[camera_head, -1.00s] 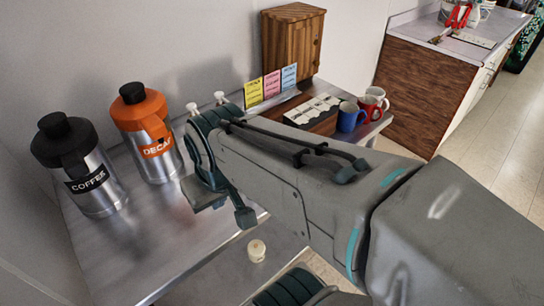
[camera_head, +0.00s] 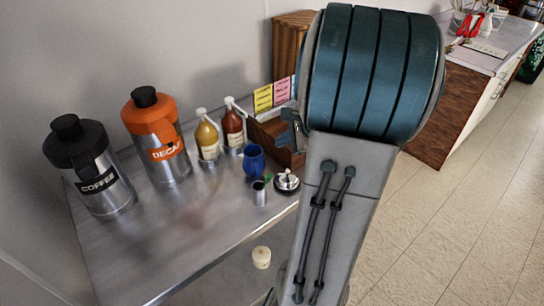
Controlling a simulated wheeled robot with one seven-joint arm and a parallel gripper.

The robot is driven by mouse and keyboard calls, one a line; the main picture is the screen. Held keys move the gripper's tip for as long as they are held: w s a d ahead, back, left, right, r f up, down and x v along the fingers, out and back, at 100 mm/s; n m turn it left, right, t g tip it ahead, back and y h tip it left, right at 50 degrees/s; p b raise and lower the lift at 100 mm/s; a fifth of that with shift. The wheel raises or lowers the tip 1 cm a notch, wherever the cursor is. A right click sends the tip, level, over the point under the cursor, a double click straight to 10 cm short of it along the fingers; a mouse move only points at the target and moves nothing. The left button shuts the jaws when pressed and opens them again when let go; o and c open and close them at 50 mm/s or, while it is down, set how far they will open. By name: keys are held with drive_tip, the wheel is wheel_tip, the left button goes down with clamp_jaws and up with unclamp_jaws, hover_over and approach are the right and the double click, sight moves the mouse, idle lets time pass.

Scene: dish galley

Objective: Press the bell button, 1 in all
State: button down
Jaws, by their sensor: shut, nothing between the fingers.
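The bell (camera_head: 287,182) is a small silver dome with a dark top and base. It stands on the steel counter (camera_head: 150,245) near its right front edge, beside a blue mug (camera_head: 254,158) and a small metal cup (camera_head: 259,193). My gripper (camera_head: 290,130) is mostly hidden behind my own arm. Only a small grey part shows at the arm's left edge, above and behind the bell in the picture. The gripper is shut and empty. It looks apart from the bell, but I cannot judge the distance.
Coffee (camera_head: 90,170) and decaf (camera_head: 160,140) dispensers stand at left. Yellow (camera_head: 208,138) and red (camera_head: 233,130) pump bottles stand near a wooden box (camera_head: 290,45). A small green item (camera_head: 268,177) lies by the bell. A cream-coloured pot (camera_head: 261,257) sits lower. The counter's front left is clear.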

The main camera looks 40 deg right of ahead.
sight(288, 171)
drive_tip(key=d+m, duration=0.1)
drive_tip(key=d, duration=0.2)
drive_tip(key=shift+s+d+f+m+t, duration=0.1)
drive_tip(key=shift+s+f+m+t, duration=0.1)
drive_tip(key=shift+m+t, duration=0.2)
wheel_tip(288, 171, down, 9)
drive_tip(key=b, duration=0.7)
drive_tip(key=shift+f, duration=0.1)
idle(1.7)
drive_tip(key=shift+f+b, duration=0.25)
drive_tip(key=shift+b, duration=0.25)
drive_tip(key=shift+f+b, duration=0.5)
drive_tip(key=shift+b, duration=0.05)
idle(0.4)
idle(0.4)
drive_tip(key=shift+r+p, duration=0.7)
drive_tip(key=shift+r, duration=0.25)
